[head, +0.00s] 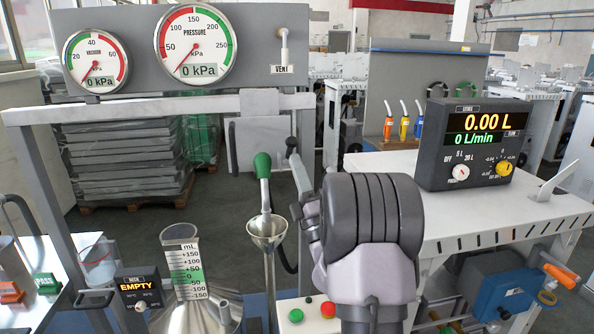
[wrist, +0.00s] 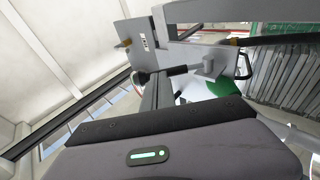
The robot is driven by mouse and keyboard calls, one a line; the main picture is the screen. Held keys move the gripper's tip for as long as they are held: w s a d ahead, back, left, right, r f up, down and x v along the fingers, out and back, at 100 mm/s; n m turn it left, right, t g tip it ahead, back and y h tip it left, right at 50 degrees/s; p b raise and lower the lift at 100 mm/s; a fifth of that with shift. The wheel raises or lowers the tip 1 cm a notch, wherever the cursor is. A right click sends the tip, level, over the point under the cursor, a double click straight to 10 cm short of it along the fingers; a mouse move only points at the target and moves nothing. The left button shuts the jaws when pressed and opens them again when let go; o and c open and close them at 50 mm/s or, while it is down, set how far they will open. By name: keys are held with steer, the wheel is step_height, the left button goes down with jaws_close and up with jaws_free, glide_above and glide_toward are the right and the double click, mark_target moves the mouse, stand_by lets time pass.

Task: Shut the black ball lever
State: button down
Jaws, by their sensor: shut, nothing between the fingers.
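The black ball lever (head: 291,144) shows in the head view as a small dark knob beside the grey panel, right of the green-handled nozzle. Its ball is near the top of a pale slanted bar; whether that bar is its own rod I cannot tell. My gripper (head: 297,211) is below the ball and apart from it in the picture, with nothing held. My wrist and forearm hide what lies behind them. In the wrist view, a short dark bar (wrist: 180,71) shows beyond my gripper's body near a grey plate; I cannot tell whether it is the lever.
The green-handled nozzle (head: 262,166) hangs over a metal funnel (head: 267,231), close left of my gripper. A clear measuring neck (head: 185,270) stands lower left. The meter box (head: 466,143) sits on the white bench at right. Red and green buttons (head: 328,309) are below.

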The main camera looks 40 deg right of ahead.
steer(key=shift+w+r, duration=0.3)
steer(key=shift+r, duration=0.05)
steer(key=shift+s, duration=0.1)
